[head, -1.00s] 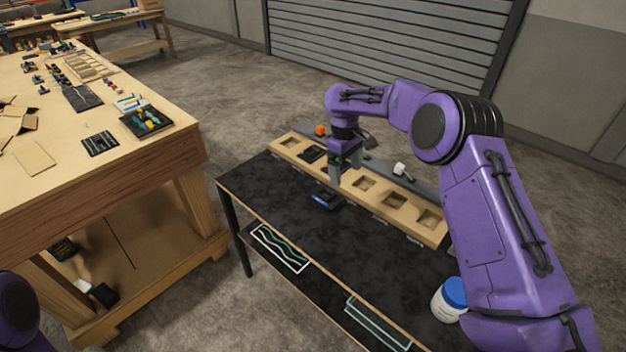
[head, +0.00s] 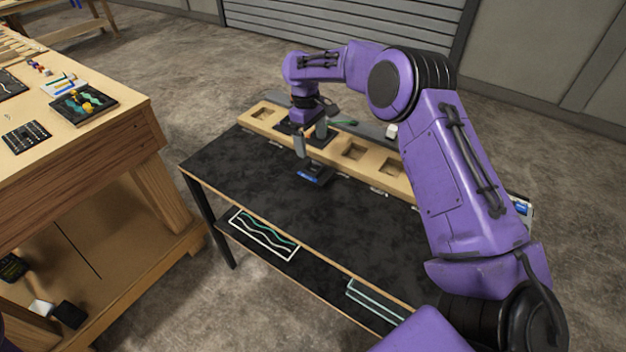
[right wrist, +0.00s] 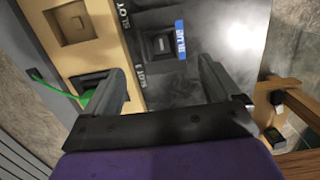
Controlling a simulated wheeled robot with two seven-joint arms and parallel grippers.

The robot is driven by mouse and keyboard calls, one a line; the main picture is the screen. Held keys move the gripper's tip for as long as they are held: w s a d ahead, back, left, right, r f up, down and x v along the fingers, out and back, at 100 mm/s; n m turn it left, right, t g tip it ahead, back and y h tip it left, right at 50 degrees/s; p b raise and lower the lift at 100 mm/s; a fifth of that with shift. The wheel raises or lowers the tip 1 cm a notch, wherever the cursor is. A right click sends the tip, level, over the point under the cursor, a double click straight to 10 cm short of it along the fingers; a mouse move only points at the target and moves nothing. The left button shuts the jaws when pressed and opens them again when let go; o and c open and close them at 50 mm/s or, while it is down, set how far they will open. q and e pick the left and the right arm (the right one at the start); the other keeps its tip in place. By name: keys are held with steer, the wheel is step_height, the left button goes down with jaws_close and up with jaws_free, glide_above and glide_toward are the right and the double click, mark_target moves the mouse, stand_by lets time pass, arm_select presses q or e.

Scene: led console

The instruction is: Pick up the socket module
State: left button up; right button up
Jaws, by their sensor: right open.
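A small dark square module with a blue label (head: 314,175) lies on the black tabletop, just in front of the wooden slotted strip. It is the likely socket module, but the head view is too small to confirm this. In the right wrist view the module (right wrist: 160,44) shows a grey raised centre and a blue "BLUE" strip on its right side. My right gripper (head: 311,141) is open and points down above the table beside the strip. In the wrist view its fingers (right wrist: 161,70) are spread and empty, with the module beyond the gap between them. My left gripper is out of view.
The wooden strip (head: 353,152) has several square recesses, and one near my gripper holds a dark part. A green cable (right wrist: 50,86) runs by the strip. A lower shelf (head: 320,291) sticks out in front. The tabletop (head: 240,175) left of the module is clear.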

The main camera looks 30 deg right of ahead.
mark_target(314, 170)
steer(key=f+p, duration=0.1)
steer(key=f, duration=0.2)
steer(key=f+p, duration=0.1)
steer(key=f, duration=0.3)
steer(key=s+f+p, duration=0.1)
steer(key=f, duration=0.2)
steer(key=shift+f, duration=0.15)
steer(key=shift+d+f, duration=0.1)
steer(key=shift+f, duration=0.2)
steer(key=c, duration=0.8)
